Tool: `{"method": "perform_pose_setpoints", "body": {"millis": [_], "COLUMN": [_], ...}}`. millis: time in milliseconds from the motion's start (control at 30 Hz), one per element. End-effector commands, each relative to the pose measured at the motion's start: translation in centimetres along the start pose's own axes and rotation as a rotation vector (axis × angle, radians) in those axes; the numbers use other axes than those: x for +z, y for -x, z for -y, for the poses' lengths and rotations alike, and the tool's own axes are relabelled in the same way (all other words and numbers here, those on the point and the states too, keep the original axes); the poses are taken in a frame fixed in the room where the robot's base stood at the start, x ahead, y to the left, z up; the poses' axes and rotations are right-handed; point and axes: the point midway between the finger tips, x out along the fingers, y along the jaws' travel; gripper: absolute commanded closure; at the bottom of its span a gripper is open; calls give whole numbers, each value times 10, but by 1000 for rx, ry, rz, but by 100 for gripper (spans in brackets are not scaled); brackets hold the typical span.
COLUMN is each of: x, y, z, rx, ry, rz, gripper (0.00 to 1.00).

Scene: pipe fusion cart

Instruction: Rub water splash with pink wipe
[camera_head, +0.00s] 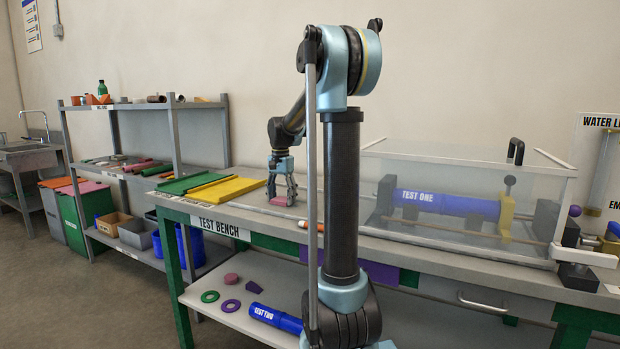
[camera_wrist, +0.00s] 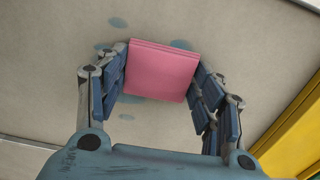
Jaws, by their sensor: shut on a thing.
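The pink wipe (camera_wrist: 160,70) is a folded square pad held between the fingers of my gripper (camera_wrist: 162,85) in the wrist view. The fingers are shut on its two sides. The water splash (camera_wrist: 118,22) shows as several bluish-grey spots on the bench top around the wipe; part of it is hidden under the wipe. In the head view, my gripper (camera_head: 282,190) points down over the test bench (camera_head: 243,208), with the pink wipe (camera_head: 279,201) low at its fingertips, at or very near the surface. I cannot tell whether it touches.
A yellow board (camera_head: 225,190) and a green board (camera_head: 190,183) lie left of my gripper. A clear case with a blue TEST ONE pipe (camera_head: 445,204) stands to the right. An orange-and-white marker (camera_head: 310,224) lies near the front edge.

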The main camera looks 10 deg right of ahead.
Motion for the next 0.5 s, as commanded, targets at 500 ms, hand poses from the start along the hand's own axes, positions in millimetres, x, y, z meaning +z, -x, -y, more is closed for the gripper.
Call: {"method": "perform_pose_setpoints", "body": {"millis": [500], "x": [2], "y": [26], "z": [10], "rx": [0], "ry": [-14], "rz": [0], "gripper": [61]}}
